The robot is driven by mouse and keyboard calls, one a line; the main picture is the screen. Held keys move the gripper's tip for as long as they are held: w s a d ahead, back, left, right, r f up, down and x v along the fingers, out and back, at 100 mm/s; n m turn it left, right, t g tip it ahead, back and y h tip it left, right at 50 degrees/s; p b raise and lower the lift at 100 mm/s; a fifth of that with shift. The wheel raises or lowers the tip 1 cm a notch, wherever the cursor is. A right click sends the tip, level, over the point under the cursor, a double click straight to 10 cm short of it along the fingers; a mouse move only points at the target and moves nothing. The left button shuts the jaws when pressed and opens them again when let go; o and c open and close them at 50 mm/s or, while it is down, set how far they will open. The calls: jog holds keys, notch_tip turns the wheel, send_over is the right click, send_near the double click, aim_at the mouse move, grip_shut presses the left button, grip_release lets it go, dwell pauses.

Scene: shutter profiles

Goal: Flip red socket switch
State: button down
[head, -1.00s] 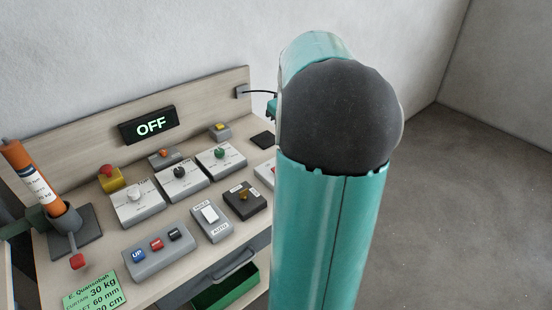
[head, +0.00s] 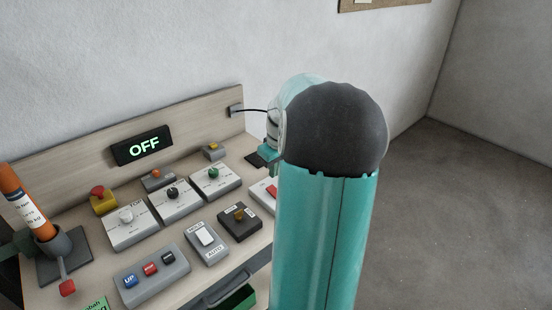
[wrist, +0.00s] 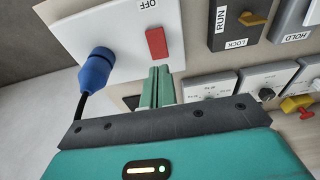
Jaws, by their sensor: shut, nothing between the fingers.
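The red socket switch (wrist: 156,43) is a red rocker on a white socket plate (wrist: 115,35), beside the word OFF in the wrist view. A blue plug (wrist: 96,70) with a black cable sits in the same plate, left of the switch. My gripper (wrist: 158,70) is shut and empty, its green fingertips just below the red switch in the picture; whether they touch it I cannot tell. In the head view the red switch (head: 271,190) shows at the bench's right end, partly hidden behind my arm.
The bench holds an OFF display (head: 143,147), a red mushroom button (head: 97,193), several knob boxes, a HOLD/AUTO rocker (head: 206,236) and a RUN/LOCK switch (head: 238,218). An orange cartridge (head: 27,200) stands at left. Open floor lies to the right.

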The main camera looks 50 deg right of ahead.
aim_at(271, 189)
jog(key=f, duration=0.4)
jog(key=w+f, duration=0.1)
jog(key=f, duration=0.1)
jog(key=shift+d, duration=0.15)
jog(key=shift+w+f+g, duration=0.2)
jog(key=shift+w+g, duration=0.05)
jog(key=shift+g, duration=0.05)
jog(key=shift+s, duration=0.2)
